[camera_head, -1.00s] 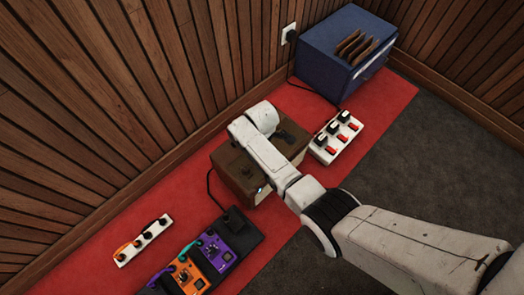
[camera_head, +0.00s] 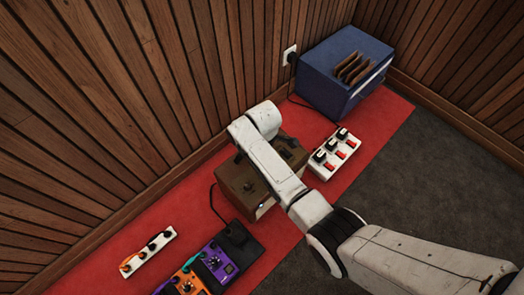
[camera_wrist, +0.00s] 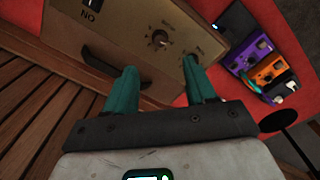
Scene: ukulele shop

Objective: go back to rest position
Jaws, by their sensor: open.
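My gripper (camera_wrist: 159,66) shows in the wrist view as two teal fingers set wide apart, with nothing between them. The fingers are in front of a brown box (camera_wrist: 125,35) with a knob and a dark handle; I cannot tell whether they touch it. In the head view my white arm reaches in from the lower right and lies across the picture of the brown box (camera_head: 233,178). The arm hides part of the box, and the gripper cannot be made out there.
A blue cabinet (camera_head: 325,85) with brown slats on top stands at the back by a wall socket (camera_head: 288,56). A white power strip with red switches (camera_head: 335,155), a small white strip (camera_head: 148,254) and a pedalboard (camera_head: 238,245) lie on the red carpet. Grey floor (camera_head: 420,180) is clear at right.

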